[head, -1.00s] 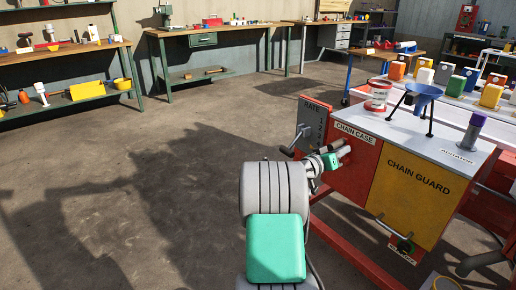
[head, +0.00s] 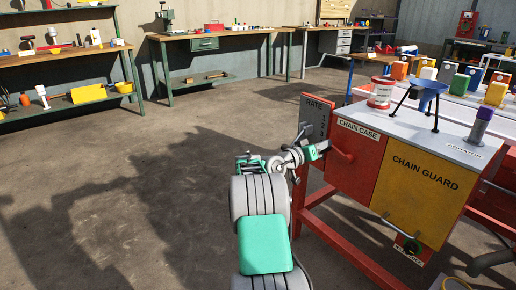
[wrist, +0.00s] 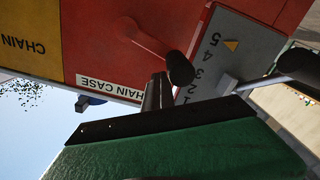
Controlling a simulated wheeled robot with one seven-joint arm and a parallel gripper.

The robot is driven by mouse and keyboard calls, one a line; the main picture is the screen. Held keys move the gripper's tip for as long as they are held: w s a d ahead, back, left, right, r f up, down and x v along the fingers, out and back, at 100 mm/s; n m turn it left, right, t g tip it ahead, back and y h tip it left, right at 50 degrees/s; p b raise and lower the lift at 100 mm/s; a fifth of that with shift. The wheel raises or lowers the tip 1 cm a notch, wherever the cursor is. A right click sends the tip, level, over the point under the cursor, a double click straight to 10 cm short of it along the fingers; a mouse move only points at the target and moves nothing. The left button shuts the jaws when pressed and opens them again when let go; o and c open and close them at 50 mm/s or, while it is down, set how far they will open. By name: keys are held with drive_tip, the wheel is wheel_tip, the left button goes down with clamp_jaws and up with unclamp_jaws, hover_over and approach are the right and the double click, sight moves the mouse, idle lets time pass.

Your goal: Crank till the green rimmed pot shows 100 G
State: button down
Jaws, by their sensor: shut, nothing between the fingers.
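The red crank (head: 343,154) sits on the chain case front. In the wrist view its red arm (wrist: 148,42) ends in a black knob (wrist: 181,69). My gripper (head: 325,147) is just left of the crank in the head view. In the wrist view my shut gripper (wrist: 158,92) is close beside the knob, with nothing held; I cannot tell whether it touches. I cannot make out a green rimmed pot or a weight reading in either view.
The red chain case (head: 350,175) and yellow chain guard (head: 420,190) front the machine. Open floor (head: 130,180) lies to the left.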

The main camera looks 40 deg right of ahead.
drive_tip(key=shift+w+f+b, duration=0.4)
drive_tip(key=shift+w+f, duration=0.15)
drive_tip(key=shift+f, duration=0.3)
drive_tip(key=shift+r+p, duration=0.35)
drive_tip(key=shift+r, duration=0.3)
drive_tip(key=w+a+b, duration=0.1)
drive_tip(key=a+b, duration=0.1)
drive_tip(key=a, duration=0.7)
drive_tip(key=shift+w+d, duration=0.1)
